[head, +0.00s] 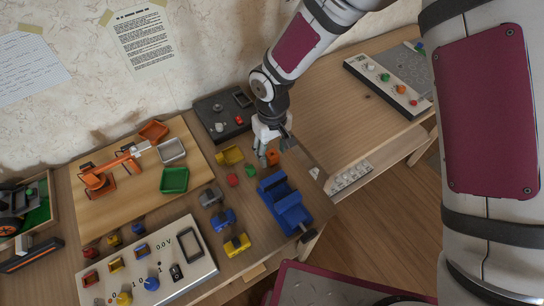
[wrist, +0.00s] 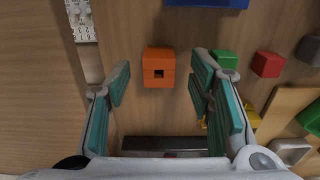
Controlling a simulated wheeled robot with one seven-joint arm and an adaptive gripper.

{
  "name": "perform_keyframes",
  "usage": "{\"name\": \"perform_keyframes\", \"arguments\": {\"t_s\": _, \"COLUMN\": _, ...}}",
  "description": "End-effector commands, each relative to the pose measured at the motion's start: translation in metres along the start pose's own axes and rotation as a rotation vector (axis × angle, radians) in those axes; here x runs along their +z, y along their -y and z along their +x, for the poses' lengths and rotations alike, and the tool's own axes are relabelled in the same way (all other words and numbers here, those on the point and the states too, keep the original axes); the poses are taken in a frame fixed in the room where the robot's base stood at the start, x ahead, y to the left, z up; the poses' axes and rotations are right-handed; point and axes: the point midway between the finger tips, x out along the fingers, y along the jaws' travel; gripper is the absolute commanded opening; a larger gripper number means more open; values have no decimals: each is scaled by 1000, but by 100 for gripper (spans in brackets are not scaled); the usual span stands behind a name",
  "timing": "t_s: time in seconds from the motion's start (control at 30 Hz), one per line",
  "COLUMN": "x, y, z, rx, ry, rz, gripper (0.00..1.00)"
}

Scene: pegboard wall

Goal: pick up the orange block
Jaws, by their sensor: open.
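The orange block (head: 273,158) stands on the wooden table in the head view, just below my gripper (head: 267,152). In the wrist view the orange block (wrist: 159,67) shows a small dark square hole in its face. My gripper (wrist: 163,85) is open there, with one finger on each side of the block's line and the block between and slightly beyond the fingertips. No contact between fingers and block is visible. The gap in height between them is hard to tell.
A blue vise (head: 285,205) stands close by. A white strip (wrist: 80,20) lies at upper left.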

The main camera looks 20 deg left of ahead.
Motion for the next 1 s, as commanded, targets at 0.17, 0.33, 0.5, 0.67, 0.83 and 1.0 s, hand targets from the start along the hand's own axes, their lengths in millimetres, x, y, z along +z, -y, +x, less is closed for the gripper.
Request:
{"name": "perform_keyframes", "arguments": {"t_s": 0.17, "x": 0, "y": -1, "z": 17, "rx": 1, "ry": -1, "rz": 0, "gripper": 48}}
{"name": "perform_keyframes", "arguments": {"t_s": 0.33, "x": -1, "y": -1, "z": 18, "rx": 1, "ry": -2, "rz": 1, "gripper": 48}}
{"name": "perform_keyframes", "arguments": {"t_s": 0.5, "x": -1, "y": -1, "z": 18, "rx": 1, "ry": -2, "rz": 0, "gripper": 26}}
{"name": "perform_keyframes", "arguments": {"t_s": 0.67, "x": -1, "y": -1, "z": 18, "rx": 1, "ry": -1, "rz": 1, "gripper": 6}}
{"name": "perform_keyframes", "arguments": {"t_s": 0.83, "x": 0, "y": -1, "z": 18, "rx": 1, "ry": -1, "rz": 0, "gripper": 6}}
{"name": "perform_keyframes", "arguments": {"t_s": 1.0, "x": -1, "y": -1, "z": 12, "rx": 2, "ry": -3, "rz": 1, "gripper": 6}}
